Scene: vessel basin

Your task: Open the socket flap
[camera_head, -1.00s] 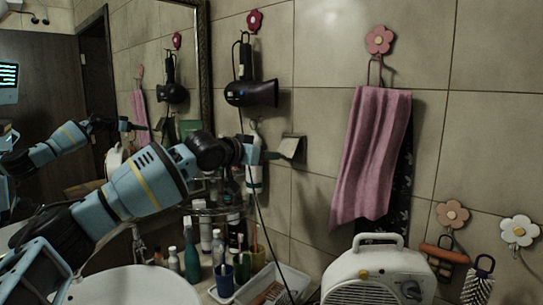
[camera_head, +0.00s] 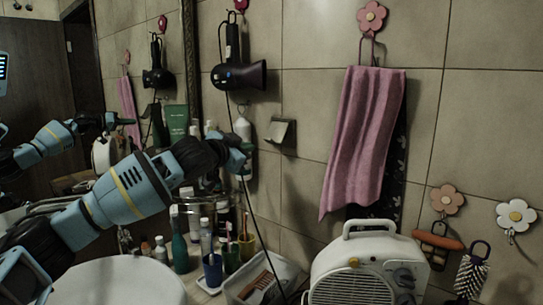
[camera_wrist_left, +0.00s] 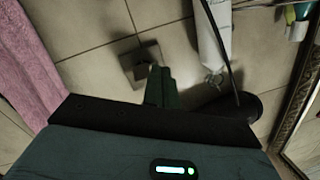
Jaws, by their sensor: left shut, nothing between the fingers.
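The socket (camera_head: 277,143) is on the tiled wall right of the hair dryer, with its pale flap (camera_head: 281,129) sticking out at a slant, apparently lifted. My left gripper (camera_head: 246,150) is left of the socket in the head view, apart from it; its fingertips are hard to make out there. In the left wrist view the shut, empty fingers (camera_wrist_left: 160,86) point toward the wall, their tips overlapping the socket's lower right part; the socket's square plate (camera_wrist_left: 140,63) shows beyond them. Whether they touch is unclear. My right gripper is not in view.
A black hair dryer (camera_head: 238,75) hangs above my left gripper, its cord running down beside it. Bottles (camera_head: 179,248) and cups (camera_head: 212,270) stand below by the basin (camera_head: 125,285). A pink towel (camera_head: 362,140) hangs right, above a white heater (camera_head: 370,262).

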